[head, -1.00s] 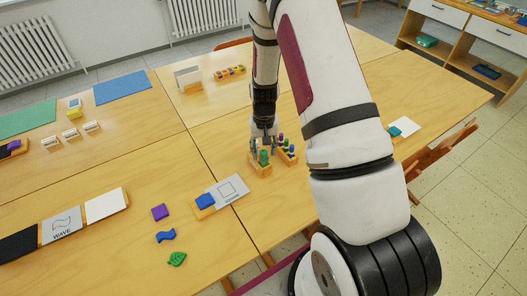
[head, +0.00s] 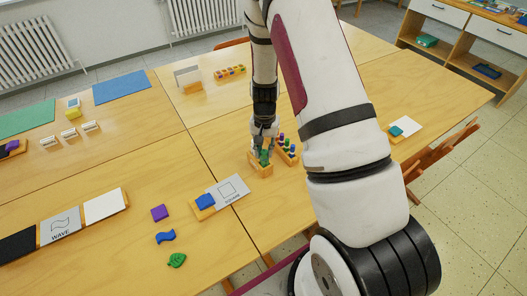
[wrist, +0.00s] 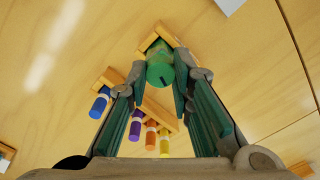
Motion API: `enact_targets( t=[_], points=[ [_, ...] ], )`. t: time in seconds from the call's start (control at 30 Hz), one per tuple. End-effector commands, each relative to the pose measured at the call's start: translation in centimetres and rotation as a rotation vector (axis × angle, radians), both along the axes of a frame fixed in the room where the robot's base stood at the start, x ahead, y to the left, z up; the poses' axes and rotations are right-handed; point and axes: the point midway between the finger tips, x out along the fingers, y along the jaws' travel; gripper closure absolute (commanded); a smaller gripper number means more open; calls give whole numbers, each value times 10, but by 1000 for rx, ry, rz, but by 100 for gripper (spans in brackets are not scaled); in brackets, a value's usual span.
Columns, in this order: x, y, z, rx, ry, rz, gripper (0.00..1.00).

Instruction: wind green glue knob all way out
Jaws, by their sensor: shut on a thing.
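The green glue stick stands in a small wooden block (head: 262,171) on the table. In the wrist view its green round end (wrist: 160,72), with a dark mark at its edge, faces the camera between my fingertips. My gripper (head: 264,150) points down over the block and is shut on the green glue knob. In the wrist view the fingers (wrist: 163,82) are on either side of it. The green glue's lower part is partly hidden in the head view. How far the knob is wound cannot be seen.

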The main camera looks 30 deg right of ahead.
Motion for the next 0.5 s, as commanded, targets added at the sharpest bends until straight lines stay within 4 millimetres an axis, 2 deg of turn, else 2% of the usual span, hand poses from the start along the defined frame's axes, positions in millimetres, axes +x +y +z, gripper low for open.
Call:
enact_targets(
  t=[0.5],
  points=[
    [1, 0, -1, -1, -1, -503, 90]
  ],
)
